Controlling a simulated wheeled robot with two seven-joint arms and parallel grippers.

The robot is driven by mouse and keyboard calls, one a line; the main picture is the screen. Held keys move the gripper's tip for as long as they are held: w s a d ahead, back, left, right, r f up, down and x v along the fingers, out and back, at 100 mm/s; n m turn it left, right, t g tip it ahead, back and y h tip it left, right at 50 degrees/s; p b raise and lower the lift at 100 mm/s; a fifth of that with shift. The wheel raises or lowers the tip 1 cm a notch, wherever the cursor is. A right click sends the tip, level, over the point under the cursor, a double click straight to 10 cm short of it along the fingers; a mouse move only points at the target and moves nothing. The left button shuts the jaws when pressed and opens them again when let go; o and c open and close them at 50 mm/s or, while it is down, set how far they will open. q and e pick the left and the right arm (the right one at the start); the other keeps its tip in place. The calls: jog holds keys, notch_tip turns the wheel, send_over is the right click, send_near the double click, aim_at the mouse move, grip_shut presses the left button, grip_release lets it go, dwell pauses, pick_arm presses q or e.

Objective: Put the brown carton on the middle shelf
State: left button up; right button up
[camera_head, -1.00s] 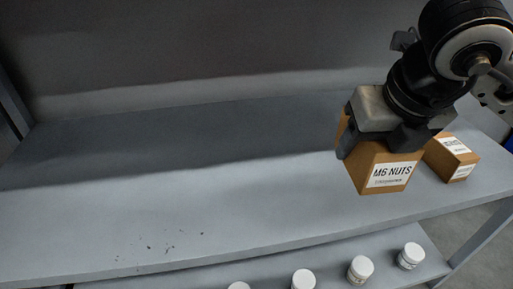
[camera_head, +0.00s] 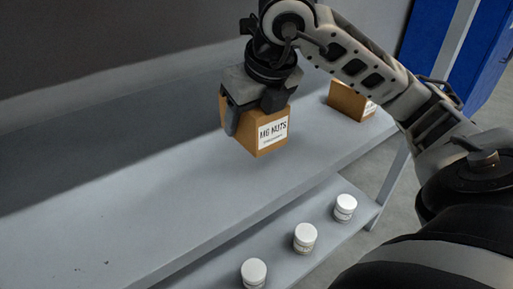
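A brown carton (camera_head: 259,138) with a white "M6 NUTS" label is in my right gripper (camera_head: 254,112), whose fingers are shut around its top. The carton appears just above or on the grey upper shelf (camera_head: 150,200); I cannot tell whether it touches. A second brown carton (camera_head: 347,102) with a white label stands on the same shelf, behind and to the right, partly hidden by my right arm. A lower shelf (camera_head: 325,240) shows below. My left gripper is not in view.
White-lidded jars (camera_head: 305,233) stand in a row on the lower shelf. A grey shelf post (camera_head: 392,185) is at the right end. A blue cabinet (camera_head: 432,40) stands beyond. The left part of the upper shelf is clear, apart from small dark specks.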

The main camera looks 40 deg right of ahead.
jog(key=d+f, duration=0.1)
jog(key=w+d+f+b, duration=0.1)
jog(key=f, duration=0.1)
jog(key=shift+w+d+f, duration=0.2)
jog(key=shift+d+f, duration=0.1)
jog(key=f, duration=0.1)
jog(key=f+b, duration=0.2)
jog(key=shift+w+d+f, duration=0.15)
jog(key=shift+d, duration=0.15)
jog(key=shift+f, duration=0.25)
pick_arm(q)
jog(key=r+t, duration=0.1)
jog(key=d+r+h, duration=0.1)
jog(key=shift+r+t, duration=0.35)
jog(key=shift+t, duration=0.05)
pick_arm(e)
jog(key=o, duration=1.3)
